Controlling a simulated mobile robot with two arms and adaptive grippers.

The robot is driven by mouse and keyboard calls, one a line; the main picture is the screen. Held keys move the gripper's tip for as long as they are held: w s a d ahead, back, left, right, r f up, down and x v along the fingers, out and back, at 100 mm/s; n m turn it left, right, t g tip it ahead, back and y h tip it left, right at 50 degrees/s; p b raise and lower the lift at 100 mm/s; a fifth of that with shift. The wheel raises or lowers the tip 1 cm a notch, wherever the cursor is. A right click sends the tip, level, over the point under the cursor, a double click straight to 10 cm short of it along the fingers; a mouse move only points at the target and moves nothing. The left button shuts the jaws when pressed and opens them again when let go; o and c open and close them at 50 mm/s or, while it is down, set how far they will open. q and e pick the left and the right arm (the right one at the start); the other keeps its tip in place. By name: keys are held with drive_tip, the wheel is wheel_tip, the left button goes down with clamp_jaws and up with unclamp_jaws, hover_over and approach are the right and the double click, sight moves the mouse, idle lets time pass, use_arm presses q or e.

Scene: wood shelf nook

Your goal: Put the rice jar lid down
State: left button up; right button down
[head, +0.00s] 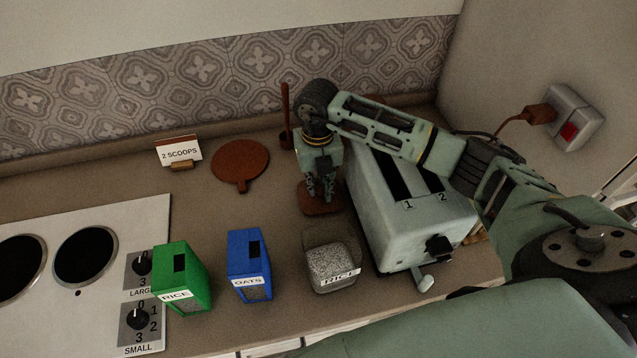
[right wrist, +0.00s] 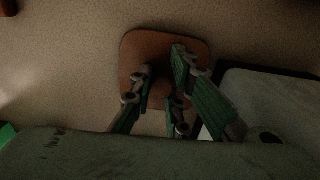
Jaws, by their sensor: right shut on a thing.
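The rice jar lid (head: 309,204) is a brown, rounded-square lid. It is at the counter behind the rice jar and left of the toaster, and it also shows in the right wrist view (right wrist: 140,48). My right gripper (head: 321,192) points down over it, with its fingers shut on the lid's knob. I cannot tell whether the lid touches the counter. The rice jar (head: 334,265) is clear, labelled RICE, and stands uncovered with white grains inside. My left gripper is not in view.
A toaster (head: 385,215) stands right of the lid, close to my right arm. A blue OATS box (head: 246,262) and green RICE box (head: 180,273) stand left of the jar. A round brown board (head: 240,160), a 2 SCOOPS sign (head: 179,152) and a stove (head: 60,240) are further left.

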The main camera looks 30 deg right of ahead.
sight(318, 185)
drive_tip(key=c, duration=1.7)
unclamp_jaws()
drive_tip(key=shift+o, duration=0.2)
wheel_tip(318, 185, up, 12)
drive_tip(key=b, duration=0.3)
drive_tip(key=shift+w, duration=0.1)
